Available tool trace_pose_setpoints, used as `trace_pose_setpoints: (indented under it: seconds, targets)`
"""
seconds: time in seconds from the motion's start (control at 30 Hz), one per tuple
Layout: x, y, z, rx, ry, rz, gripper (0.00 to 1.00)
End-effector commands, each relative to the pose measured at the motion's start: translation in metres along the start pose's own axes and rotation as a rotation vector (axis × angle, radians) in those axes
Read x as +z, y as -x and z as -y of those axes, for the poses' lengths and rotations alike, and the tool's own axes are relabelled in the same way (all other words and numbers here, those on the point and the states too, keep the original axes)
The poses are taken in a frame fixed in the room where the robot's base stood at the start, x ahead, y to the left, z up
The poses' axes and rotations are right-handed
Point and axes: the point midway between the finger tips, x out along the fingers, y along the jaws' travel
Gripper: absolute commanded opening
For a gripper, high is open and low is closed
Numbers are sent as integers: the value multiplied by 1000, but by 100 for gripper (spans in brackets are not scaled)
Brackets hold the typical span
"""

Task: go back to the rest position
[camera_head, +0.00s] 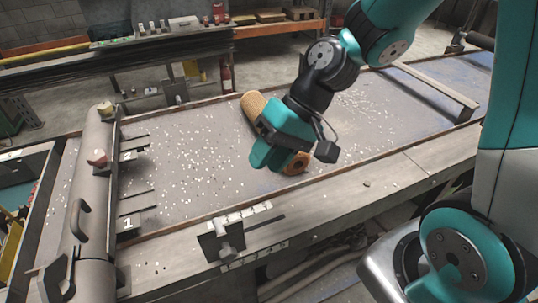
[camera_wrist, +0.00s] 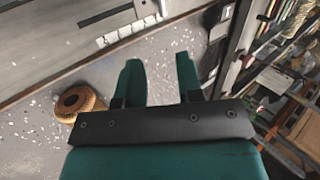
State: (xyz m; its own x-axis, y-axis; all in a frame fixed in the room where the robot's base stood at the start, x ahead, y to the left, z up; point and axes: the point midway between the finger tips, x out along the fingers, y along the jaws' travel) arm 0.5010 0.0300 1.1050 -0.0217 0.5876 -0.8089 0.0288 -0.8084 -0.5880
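A tan mesh tube (camera_head: 254,104) lies on the worktable's grey surface in the head view, its middle hidden behind my gripper. Its near end (camera_head: 297,163), a ring with a dark hole, shows below my gripper. In the wrist view, the tube's ringed end (camera_wrist: 78,101) is at the left, outside the fingers. My gripper (camera_wrist: 158,70) has its two teal fingers apart, with nothing between them. In the head view, my gripper (camera_head: 268,153) is in front of the tube; the exact height above the table is hard to tell.
The long table (camera_head: 190,170) is strewn with small white bits and has raised edges. A grey roller with a handle (camera_head: 88,190) crosses its left end. A metal bracket (camera_head: 226,240) stands on the front rail. A crossbar (camera_head: 435,88) spans the table at the right.

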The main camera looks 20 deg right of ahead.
Motion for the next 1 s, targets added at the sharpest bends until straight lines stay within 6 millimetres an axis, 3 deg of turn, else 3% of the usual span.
trace_pose_setpoints:
  seconds: [0.47,0.57,0.73,0.9,1.0]
  targets:
    - [3,2,4,10,21,3,33]
    - [16,10,18,50,116,14,33]
    - [57,31,48,161,364,43,33]
    - [90,49,61,237,535,58,33]
    - [99,53,63,257,576,62,33]
